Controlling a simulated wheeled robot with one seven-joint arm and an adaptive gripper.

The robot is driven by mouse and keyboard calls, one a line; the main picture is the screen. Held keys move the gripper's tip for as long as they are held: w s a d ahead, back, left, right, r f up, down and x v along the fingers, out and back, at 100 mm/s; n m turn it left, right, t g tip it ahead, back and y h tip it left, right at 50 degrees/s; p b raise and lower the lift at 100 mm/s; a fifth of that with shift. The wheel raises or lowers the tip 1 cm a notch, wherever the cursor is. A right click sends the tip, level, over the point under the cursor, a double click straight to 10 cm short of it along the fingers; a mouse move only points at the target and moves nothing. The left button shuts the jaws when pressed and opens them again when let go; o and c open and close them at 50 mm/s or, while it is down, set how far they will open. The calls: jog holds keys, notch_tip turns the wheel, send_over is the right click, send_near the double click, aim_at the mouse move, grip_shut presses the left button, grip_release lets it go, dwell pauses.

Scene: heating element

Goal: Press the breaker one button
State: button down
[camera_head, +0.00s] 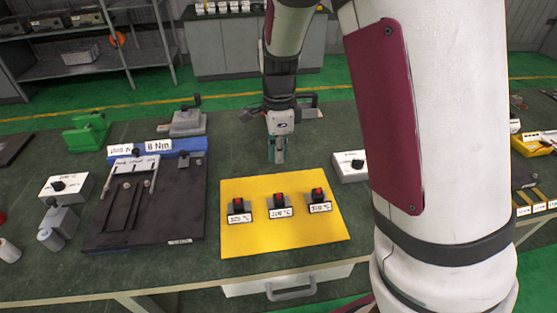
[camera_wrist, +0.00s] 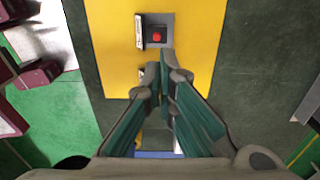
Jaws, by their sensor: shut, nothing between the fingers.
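A yellow panel (camera_head: 285,240) lies on the table with three black breakers in a row, each with a red button and a white temperature label. They are the left breaker (camera_head: 239,205), middle breaker (camera_head: 279,201) and right breaker (camera_head: 319,195). No label readable here says "breaker one". My gripper (camera_head: 278,160) is shut and empty, pointing down just beyond the panel's far edge. In the wrist view, the shut fingertips (camera_wrist: 164,72) overlap the yellow panel (camera_wrist: 110,50). One breaker's red button (camera_wrist: 158,37) shows above them. A second label is partly hidden behind the fingers.
A dark fixture plate (camera_head: 145,225) with a blue back strip stands left of the panel. A white box with a black knob (camera_head: 350,167) stands at its right. A white drawer (camera_head: 290,284) is below the table edge. My arm hides much of the right side.

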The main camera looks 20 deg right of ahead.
aim_at(279, 195)
notch_tip(279, 195, down, 12)
jog(key=shift+f, duration=0.1)
dwell(0.5)
